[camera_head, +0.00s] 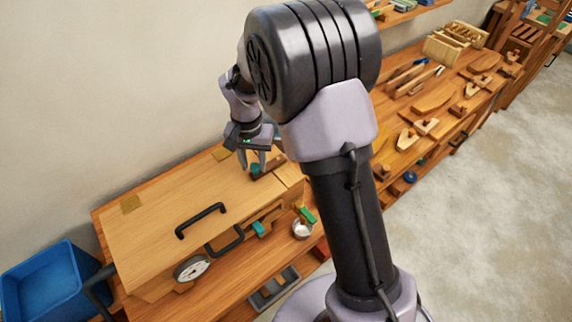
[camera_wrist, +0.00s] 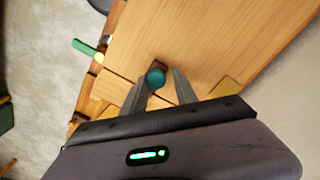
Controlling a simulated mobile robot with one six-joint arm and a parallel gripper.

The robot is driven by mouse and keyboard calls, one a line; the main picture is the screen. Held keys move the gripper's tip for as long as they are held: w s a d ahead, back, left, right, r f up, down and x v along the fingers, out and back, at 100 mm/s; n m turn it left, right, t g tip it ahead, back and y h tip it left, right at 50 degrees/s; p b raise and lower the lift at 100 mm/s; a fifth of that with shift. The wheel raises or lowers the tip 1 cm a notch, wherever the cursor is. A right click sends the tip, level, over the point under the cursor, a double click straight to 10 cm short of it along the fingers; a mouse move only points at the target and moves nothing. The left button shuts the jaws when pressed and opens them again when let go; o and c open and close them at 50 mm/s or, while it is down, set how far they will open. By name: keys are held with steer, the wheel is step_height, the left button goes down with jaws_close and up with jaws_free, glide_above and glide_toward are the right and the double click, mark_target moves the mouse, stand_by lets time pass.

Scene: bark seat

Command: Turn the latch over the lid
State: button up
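A wooden chest with a broad flat lid (camera_head: 165,215) stands on the bench in the head view; the lid lies flat and has a black handle (camera_head: 200,220). A teal round knob (camera_head: 255,169), apparently on the latch, is at the chest's far right end beside a dark wooden bar (camera_head: 270,166). My gripper (camera_head: 253,164) points down there. In the wrist view my gripper (camera_wrist: 159,77) is open, with the teal knob (camera_wrist: 155,77) between its fingertips. The left finger is close to the knob, and a gap shows at the right finger. Whether either touches cannot be told.
A dial gauge (camera_head: 192,268) is at the front left. A blue bin (camera_head: 48,282) stands at lower left. Several wooden tools crowd the bench at right.

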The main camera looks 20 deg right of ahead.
step_height(320, 180, up, 9)
steer(key=p, duration=0.6)
stand_by(0.4)
steer(key=s+f+t+y+b, duration=0.1)
steer(key=s+f+b, duration=0.3)
steer(key=s+b, duration=0.7)
steer(key=s+f+n+t+y+b, duration=0.1)
steer(key=s+f+t+b, duration=0.3)
steer(key=s+b, duration=0.8)
steer(key=b, duration=0.3)
steer(key=shift+s+d+f+t, duration=0.2)
steer(key=shift+s+d+t, duration=0.05)
steer(key=shift+d+t, duration=0.05)
